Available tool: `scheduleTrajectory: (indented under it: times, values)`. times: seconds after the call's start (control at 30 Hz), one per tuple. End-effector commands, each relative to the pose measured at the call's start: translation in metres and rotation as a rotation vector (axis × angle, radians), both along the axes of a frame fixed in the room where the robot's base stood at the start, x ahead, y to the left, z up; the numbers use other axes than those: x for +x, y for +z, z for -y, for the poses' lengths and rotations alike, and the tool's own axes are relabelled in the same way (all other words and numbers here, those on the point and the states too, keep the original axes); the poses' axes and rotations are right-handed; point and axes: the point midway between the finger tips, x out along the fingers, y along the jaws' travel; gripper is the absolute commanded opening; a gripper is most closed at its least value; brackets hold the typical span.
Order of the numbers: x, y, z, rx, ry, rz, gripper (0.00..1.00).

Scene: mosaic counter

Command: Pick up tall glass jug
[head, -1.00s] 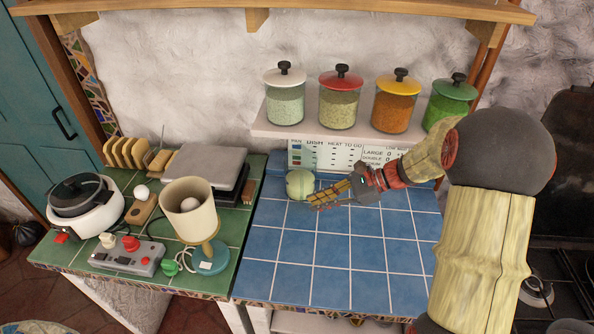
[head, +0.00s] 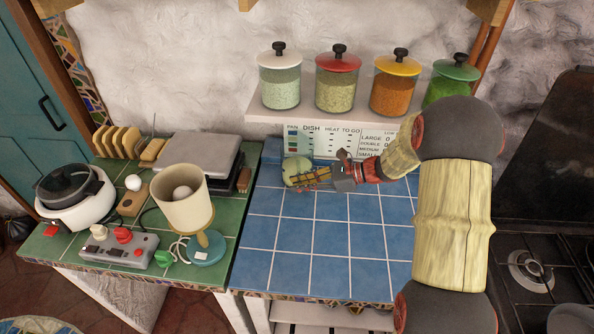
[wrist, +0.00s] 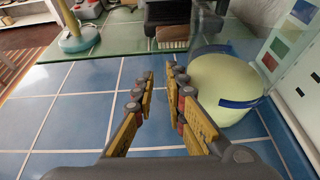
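The tall glass jug (wrist: 226,88) is clear glass with pale yellow-green contents and a blue band. In the wrist view it stands upright at the right, just outside my right finger. In the head view the jug (head: 294,168) shows as a pale green round shape at the back left of the blue tiles, partly hidden by my gripper (head: 304,179). My gripper (wrist: 159,82) is open with a narrow gap between its fingertips. Nothing is between the fingers. I cannot tell whether the right finger touches the jug.
A shelf (head: 262,113) with several lidded jars overhangs the back. A chart (head: 330,145) stands against the wall behind the jug. The front blue tiles (head: 325,240) are clear.

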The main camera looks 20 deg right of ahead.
Motion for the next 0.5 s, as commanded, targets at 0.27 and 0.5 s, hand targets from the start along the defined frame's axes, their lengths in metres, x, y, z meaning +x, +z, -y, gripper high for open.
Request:
scheduleTrajectory:
  times: [0.27,0.5]
  values:
    - [0.0017,-0.0005,-0.0034,0.0,0.0,0.001,0.12]
    - [0.0018,-0.0005,-0.0032,-0.001,-0.001,0.001,0.0]
